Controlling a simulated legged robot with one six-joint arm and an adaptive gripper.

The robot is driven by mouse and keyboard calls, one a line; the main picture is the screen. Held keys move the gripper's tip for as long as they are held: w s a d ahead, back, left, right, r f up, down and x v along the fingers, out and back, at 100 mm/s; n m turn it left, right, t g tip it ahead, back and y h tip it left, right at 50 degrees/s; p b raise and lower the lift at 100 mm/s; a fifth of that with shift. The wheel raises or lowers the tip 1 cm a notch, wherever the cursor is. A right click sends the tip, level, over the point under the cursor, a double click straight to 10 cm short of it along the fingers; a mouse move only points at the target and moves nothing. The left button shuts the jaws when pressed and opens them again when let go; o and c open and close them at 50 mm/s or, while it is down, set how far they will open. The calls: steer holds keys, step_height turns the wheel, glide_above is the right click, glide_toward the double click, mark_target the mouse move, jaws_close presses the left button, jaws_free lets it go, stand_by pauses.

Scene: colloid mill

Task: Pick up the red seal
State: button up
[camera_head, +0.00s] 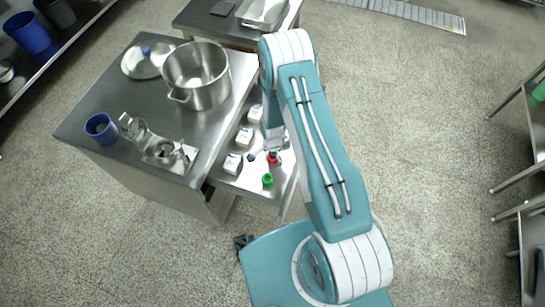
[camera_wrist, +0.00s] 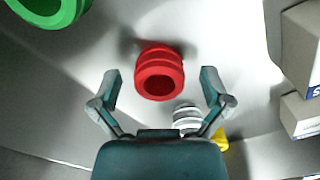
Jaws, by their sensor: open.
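The red seal (camera_wrist: 160,72) is a short ribbed ring with a dark hole, lying on a shiny metal surface. In the wrist view it sits ahead of my gripper (camera_wrist: 160,88), roughly centred between the two spread fingers, and I see no contact. My gripper is open and empty. In the head view the red seal (camera_head: 273,158) shows small on the lower metal shelf, close to my gripper (camera_head: 272,146), which is partly hidden by my arm.
A green ring (camera_wrist: 48,8) lies to the left in the wrist view. A white ribbed piece (camera_wrist: 186,118) and a yellow piece (camera_wrist: 220,138) lie near the right finger. White boxes (camera_head: 244,137) line the shelf. A steel pot (camera_head: 196,75) stands on the higher table.

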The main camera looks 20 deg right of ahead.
steer(key=c, duration=1)
steer(key=shift+c, duration=0.2)
steer(key=shift+r, duration=0.15)
